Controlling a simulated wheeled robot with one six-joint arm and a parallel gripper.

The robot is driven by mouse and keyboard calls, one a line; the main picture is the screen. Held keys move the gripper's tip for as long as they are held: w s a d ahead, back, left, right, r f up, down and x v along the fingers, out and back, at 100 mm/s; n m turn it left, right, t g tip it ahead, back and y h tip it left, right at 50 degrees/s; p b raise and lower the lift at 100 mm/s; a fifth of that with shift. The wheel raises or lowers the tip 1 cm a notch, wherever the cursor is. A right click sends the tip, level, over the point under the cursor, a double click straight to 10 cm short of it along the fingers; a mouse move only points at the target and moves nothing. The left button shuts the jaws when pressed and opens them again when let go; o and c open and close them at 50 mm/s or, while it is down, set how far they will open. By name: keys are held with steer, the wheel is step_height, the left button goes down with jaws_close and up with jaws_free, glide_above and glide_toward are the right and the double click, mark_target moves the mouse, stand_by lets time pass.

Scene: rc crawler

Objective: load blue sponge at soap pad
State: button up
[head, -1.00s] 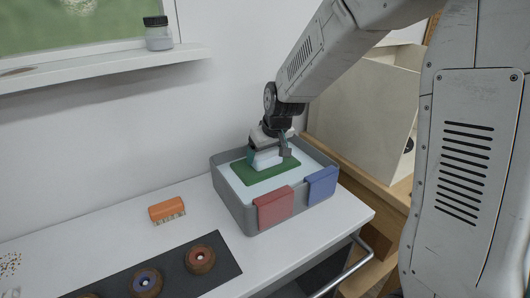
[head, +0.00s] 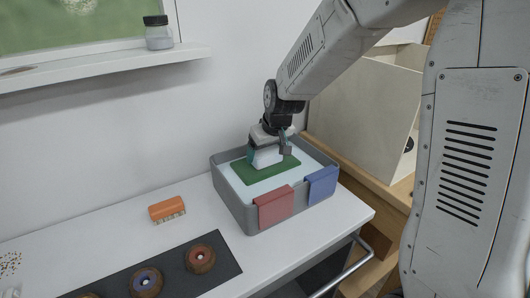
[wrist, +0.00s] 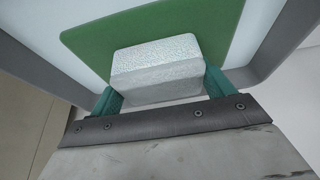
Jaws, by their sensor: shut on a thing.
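My gripper (head: 268,152) is shut on a whitish block (head: 266,159) with a speckled, foam-like surface. In the wrist view the block (wrist: 155,68) sits between my two teal fingertips and looks white-grey, not blue. It is over the green pad (head: 272,172), which lies in the grey tub (head: 232,203). The green pad also shows behind the block in the wrist view (wrist: 219,35). I cannot tell whether the block touches the pad. A blue piece (head: 322,185) and a red piece (head: 275,208) hang over the tub's front rim.
An orange brush (head: 167,208) lies on the white counter left of the tub. A dark mat (head: 215,275) with several round brown items is in front. A jar (head: 158,33) stands on the shelf above. A wooden box (head: 365,105) is at the right.

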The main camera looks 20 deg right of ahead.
steer(key=shift+r, duration=3.25)
